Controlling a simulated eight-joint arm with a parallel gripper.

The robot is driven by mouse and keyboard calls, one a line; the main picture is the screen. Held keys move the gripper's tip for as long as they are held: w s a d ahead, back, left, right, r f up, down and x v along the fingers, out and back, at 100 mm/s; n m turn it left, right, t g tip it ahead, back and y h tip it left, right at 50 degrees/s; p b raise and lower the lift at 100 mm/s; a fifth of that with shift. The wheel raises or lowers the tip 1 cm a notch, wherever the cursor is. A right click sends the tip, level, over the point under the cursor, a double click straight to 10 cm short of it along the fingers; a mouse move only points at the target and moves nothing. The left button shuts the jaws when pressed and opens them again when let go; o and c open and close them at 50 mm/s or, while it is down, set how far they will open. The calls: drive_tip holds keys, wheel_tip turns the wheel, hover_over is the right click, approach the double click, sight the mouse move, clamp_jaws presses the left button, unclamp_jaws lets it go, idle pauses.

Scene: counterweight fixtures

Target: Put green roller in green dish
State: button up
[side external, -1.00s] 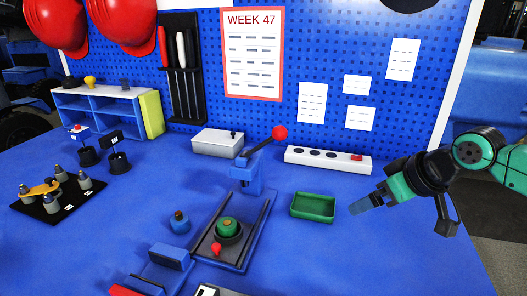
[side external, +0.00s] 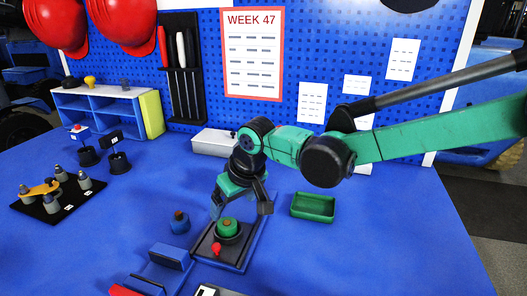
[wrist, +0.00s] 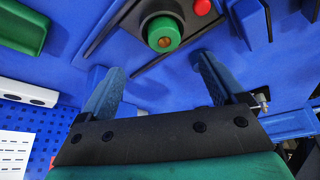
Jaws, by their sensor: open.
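The green roller (side external: 228,226) sits upright on a dark round seat in the black fixture tray (side external: 207,246). In the wrist view the roller (wrist: 163,33) shows ahead of the fingers, with a brown centre. My gripper (side external: 240,207) is over the fixture, just behind and above the roller. In the wrist view its two blue fingers (wrist: 153,82) are spread apart with nothing between them, and the roller lies beyond their tips. The green dish (side external: 313,207) is an empty rectangular tray to the right of the fixture. Part of it shows at the wrist view's upper left (wrist: 22,25).
A red knob (side external: 216,249) stands at the front of the fixture. A blue roller-like piece (side external: 180,223) is just left of it. The table right of the dish is clear.

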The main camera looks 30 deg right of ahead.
sight(225, 222)
drive_tip(key=shift+w+a+f, duration=0.25)
drive_tip(key=shift+a+f, duration=0.15)
drive_tip(key=shift+f, duration=0.2)
drive_tip(key=shift+x, duration=2.5)
clamp_jaws()
